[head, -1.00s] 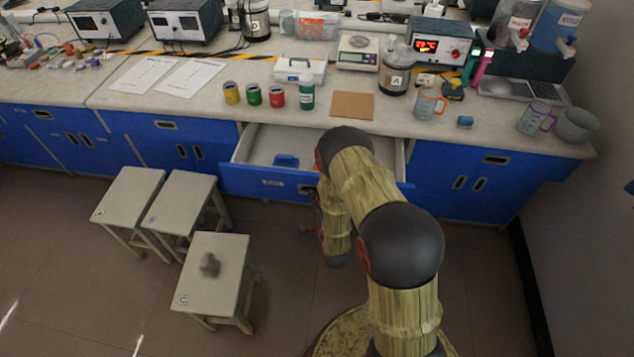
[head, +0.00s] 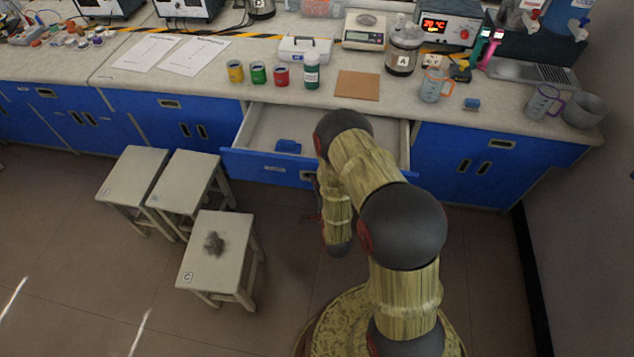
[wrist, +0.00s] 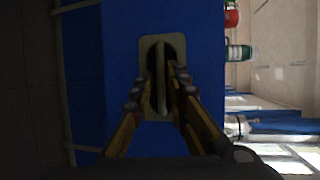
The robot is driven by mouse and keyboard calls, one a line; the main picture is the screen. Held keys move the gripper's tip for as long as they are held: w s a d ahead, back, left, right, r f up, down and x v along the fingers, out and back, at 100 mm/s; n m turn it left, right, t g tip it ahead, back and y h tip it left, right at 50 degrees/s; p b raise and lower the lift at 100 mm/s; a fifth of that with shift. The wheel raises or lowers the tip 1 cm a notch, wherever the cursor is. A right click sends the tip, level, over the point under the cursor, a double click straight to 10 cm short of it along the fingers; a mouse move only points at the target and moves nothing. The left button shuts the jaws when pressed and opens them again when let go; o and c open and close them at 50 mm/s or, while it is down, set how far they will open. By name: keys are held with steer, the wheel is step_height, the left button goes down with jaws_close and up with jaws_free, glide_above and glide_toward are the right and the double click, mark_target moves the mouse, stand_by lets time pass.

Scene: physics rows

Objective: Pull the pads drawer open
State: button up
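The blue drawer (head: 262,165) stands pulled out from under the bench, with its pale interior showing. A blue item (head: 288,147) lies inside it. The label on its front is too small to read. In the wrist view the drawer front (wrist: 120,35) fills the middle, with a pale recessed handle (wrist: 160,45) on it. My gripper (wrist: 160,75) has one finger on each side of the handle's upright bar and appears closed on it. In the head view my arm hides the gripper and the drawer's right part.
Three stools (head: 215,255) stand on the floor left of the drawer, the nearest marked C with a grey lump on it. The bench top (head: 210,92) above holds several jars, a brown board (head: 358,85) and a scale.

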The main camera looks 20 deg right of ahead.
steer(key=v, duration=1.2)
stand_by(0.4)
steer(key=w+a+r+n+g+y, duration=0.1)
steer(key=w+r+n+g, duration=0.3)
steer(key=w+r, duration=0.7)
step_height(320, 180, up, 12)
steer(key=a+n+g+y, duration=0.1)
steer(key=a+n, duration=0.2)
steer(key=n, duration=0.4)
steer(key=s+a+r+n+g, duration=0.1)
steer(key=s+r+n, duration=0.2)
steer(key=s, duration=0.6)
steer(key=s+r+n+g, duration=0.2)
steer(key=s+r+n, duration=0.1)
steer(key=s+r, duration=0.5)
steer(key=s+a+r+n+g+y, duration=0.1)
steer(key=s+r+n, duration=0.3)
steer(key=s, duration=0.7)
steer(key=shift+s+a+r+g, duration=0.15)
steer(key=shift+a+r+g, duration=0.3)
steer(key=shift+r, duration=0.45)
